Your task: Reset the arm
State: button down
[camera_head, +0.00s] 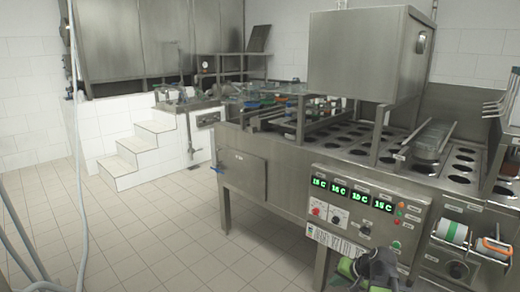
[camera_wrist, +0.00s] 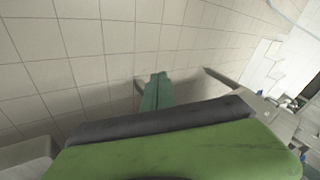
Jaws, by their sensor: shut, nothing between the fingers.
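My gripper (camera_wrist: 157,80) shows in the wrist view as narrow green fingers close together, shut and empty. It points out over the tiled floor (camera_wrist: 90,50) and touches nothing that I can see. A wide green and dark part of my own arm fills the bottom of that view. In the head view, green and dark grey parts of my arm show at the bottom edge, in front of the cup filler's control panel (camera_head: 349,208). The fingertips cannot be made out there.
The steel cup filler (camera_head: 285,180) with rows of round holes stands at the right. White tiled steps (camera_head: 130,155) are at the back left. A pale hose (camera_head: 75,130) hangs at the left. The tiled floor (camera_head: 150,235) between them is clear.

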jog(key=s+a+f+n+g+h, duration=0.2)
jog(key=s+a+n+g, duration=0.15)
jog(key=a, duration=0.45)
jog(key=s+a+f+n+g+h, duration=0.15)
jog(key=s+a, duration=0.25)
jog(key=a, duration=0.4)
notch_tip(320, 180, up, 22)
jog(key=p, duration=2.2)
jog(key=shift+w+d+f+n+g, duration=0.25)
jog(key=shift+w+d+n+g, duration=0.05)
jog(key=shift+n+g, duration=0.1)
